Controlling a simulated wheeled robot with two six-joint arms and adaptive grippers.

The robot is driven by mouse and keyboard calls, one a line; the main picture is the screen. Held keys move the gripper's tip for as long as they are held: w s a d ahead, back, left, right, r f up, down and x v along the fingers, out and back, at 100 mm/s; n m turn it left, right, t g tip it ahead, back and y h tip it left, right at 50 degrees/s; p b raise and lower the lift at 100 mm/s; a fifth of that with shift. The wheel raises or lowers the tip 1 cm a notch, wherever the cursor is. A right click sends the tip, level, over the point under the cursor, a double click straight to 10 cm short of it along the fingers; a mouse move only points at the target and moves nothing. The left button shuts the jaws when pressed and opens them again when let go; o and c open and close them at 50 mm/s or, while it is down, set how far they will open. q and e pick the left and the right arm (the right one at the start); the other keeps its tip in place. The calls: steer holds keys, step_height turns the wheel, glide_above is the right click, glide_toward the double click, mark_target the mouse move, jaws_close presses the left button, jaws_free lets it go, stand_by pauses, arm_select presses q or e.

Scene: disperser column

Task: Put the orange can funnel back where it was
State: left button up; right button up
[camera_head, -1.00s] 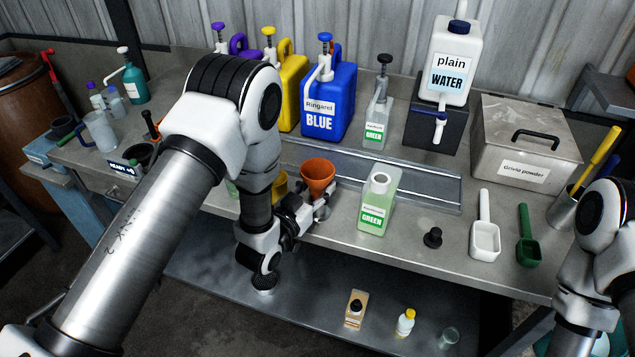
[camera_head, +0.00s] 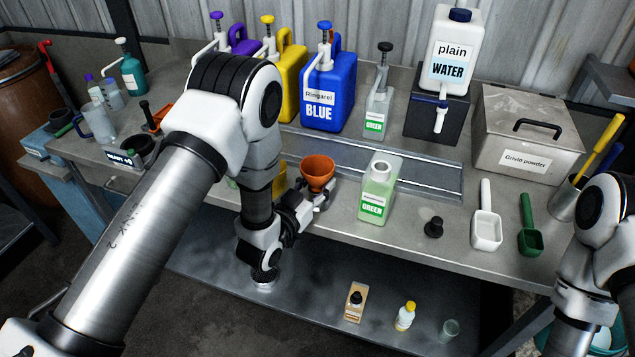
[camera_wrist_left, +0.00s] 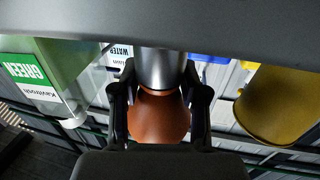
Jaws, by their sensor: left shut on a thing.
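The orange can funnel (camera_head: 318,171) is at the front middle of the bench in the head view, its wide mouth facing up. My left gripper (camera_head: 318,196) is shut on it from the front left. In the left wrist view the orange funnel (camera_wrist_left: 158,118) shows between the two fingers of my left gripper (camera_wrist_left: 160,95). A grey cylindrical part shows against it there. Whether the funnel touches the bench is hidden. My right arm shows at the right edge of the head view, but its gripper is out of the picture.
An open green bottle (camera_head: 378,190) stands just right of the funnel. A yellow container (camera_wrist_left: 280,105) is close on the other side in the wrist view. A black cap (camera_head: 434,227), white scoop (camera_head: 485,230) and green scoop (camera_head: 530,238) lie to the right. A metal rail tray (camera_head: 420,180) runs behind.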

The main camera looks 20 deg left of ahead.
mark_target(312, 189)
arm_select(q)
steer(key=shift+s+f, duration=0.1)
steer(key=shift+f, duration=0.2)
steer(key=shift+s+d+f+b, duration=0.1)
steer(key=shift+s+f+b, duration=0.15)
steer(key=shift+f+b, duration=0.3)
steer(key=o, duration=1.2)
steer(key=shift+o, duration=0.2)
steer(key=shift+s+f, duration=0.1)
steer(key=shift+s, duration=0.35)
steer(key=s, duration=0.2)
steer(key=s+a+r, duration=0.1)
steer(key=s, duration=0.1)
steer(key=s+a, duration=0.1)
steer(key=s, duration=0.1)
steer(key=shift+a+r, duration=0.1)
steer(key=shift+r, duration=0.25)
steer(key=shift+w, duration=0.2)
